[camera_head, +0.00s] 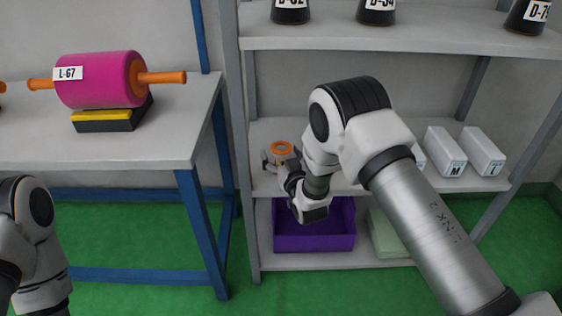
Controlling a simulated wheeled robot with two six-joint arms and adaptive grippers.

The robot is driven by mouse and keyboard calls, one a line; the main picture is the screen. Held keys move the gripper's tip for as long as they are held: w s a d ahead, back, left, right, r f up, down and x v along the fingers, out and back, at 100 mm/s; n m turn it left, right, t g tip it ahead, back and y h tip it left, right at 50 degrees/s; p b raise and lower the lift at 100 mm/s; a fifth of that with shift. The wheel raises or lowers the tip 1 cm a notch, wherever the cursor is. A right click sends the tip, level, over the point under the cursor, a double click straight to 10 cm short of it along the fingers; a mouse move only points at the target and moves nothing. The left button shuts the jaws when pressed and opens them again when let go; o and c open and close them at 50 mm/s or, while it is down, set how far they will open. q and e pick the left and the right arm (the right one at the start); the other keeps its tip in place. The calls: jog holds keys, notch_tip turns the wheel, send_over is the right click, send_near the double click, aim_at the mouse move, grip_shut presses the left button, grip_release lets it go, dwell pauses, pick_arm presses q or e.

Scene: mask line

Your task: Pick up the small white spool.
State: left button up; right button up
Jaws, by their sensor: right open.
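A small spool (281,148) with an orange ring on its top stands on the middle shelf, near its left end. It is small in view and its sides are mostly hidden, so little white shows. My right gripper (276,161) is at the spool, with its open fingers reaching beside it; I cannot tell whether they touch it. My right arm covers the middle of the shelf. My left arm shows at the lower left edge, but its gripper is out of view.
White boxes (444,151) stand on the shelf to the right. A purple bin (314,242) and a pale green bin (389,236) sit below. Dark labelled containers (376,12) stand above. A table (178,135) at left carries a pink roll (103,82) on a black and yellow block.

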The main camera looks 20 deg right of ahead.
jog(key=c, duration=1.4)
jog(key=shift+o, duration=0.2)
